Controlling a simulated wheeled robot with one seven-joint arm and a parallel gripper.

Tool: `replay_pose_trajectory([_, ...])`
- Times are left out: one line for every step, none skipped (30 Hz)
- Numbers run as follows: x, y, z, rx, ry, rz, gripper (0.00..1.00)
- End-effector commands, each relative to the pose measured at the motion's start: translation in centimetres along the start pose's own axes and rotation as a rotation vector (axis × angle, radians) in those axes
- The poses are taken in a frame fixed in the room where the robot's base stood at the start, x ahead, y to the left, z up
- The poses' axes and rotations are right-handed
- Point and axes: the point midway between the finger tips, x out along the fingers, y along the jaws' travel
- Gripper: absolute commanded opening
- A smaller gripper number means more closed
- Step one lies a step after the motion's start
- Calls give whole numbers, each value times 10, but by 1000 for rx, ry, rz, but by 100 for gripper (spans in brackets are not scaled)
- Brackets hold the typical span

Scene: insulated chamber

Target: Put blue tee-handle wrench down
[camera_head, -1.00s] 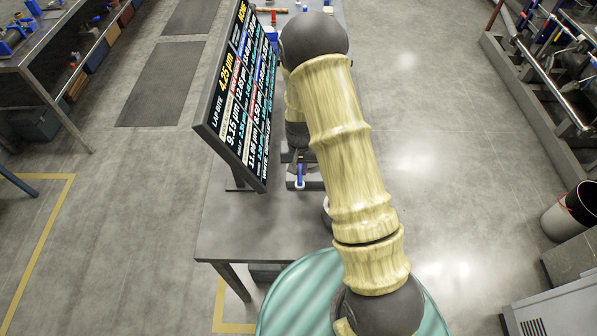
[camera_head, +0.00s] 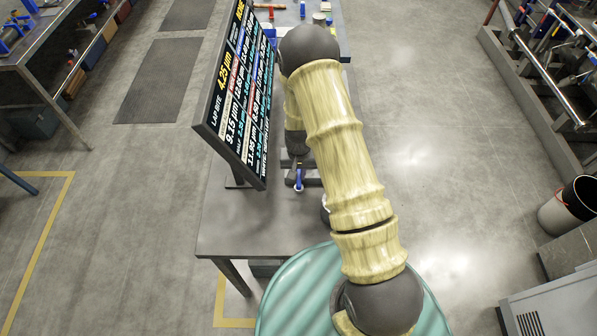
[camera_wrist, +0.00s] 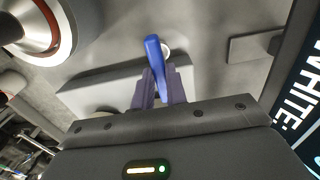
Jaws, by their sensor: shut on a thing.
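The blue tee-handle wrench (camera_wrist: 154,54) is between the two fingers of my gripper (camera_wrist: 160,72) in the wrist view. My gripper is shut on it. The wrench's blue end sticks out past the fingertips, over the grey table (camera_wrist: 205,30). In the head view the wrench (camera_head: 299,181) shows as a small blue piece below my gripper (camera_head: 298,163), right of the screen's stand. My arm hides part of this area. I cannot tell whether the wrench touches the table.
A tilted display screen (camera_head: 237,95) stands close on the left of my arm. A pale block (camera_wrist: 105,88) and a round metal-rimmed part (camera_wrist: 38,28) lie near my gripper in the wrist view. The table's front left (camera_head: 240,225) is clear. A teal round surface (camera_head: 290,295) is at the front.

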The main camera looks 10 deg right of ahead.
Motion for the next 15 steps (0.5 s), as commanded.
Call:
replay_pose_trajectory([2,0,0,0,0,0,0])
replay_pose_trajectory([3,0,0,0,0,0,0])
replay_pose_trajectory([3,0,0,0,0,0,16])
replay_pose_trajectory([3,0,0,0,0,0,22])
replay_pose_trajectory([2,0,0,0,0,0,28])
replay_pose_trajectory([2,0,0,0,-1,0,36])
replay_pose_trajectory([2,0,0,0,-1,0,36])
replay_pose_trajectory([2,0,0,0,-1,0,36])
replay_pose_trajectory([2,0,0,0,-1,0,36])
replay_pose_trajectory([2,0,0,0,-1,0,36])
replay_pose_trajectory([2,0,0,0,-1,0,36])
replay_pose_trajectory([2,0,0,0,-1,0,36])
replay_pose_trajectory([2,0,0,0,-1,0,36])
replay_pose_trajectory([2,0,0,0,-1,0,36])
replay_pose_trajectory([2,0,0,0,-1,0,36])
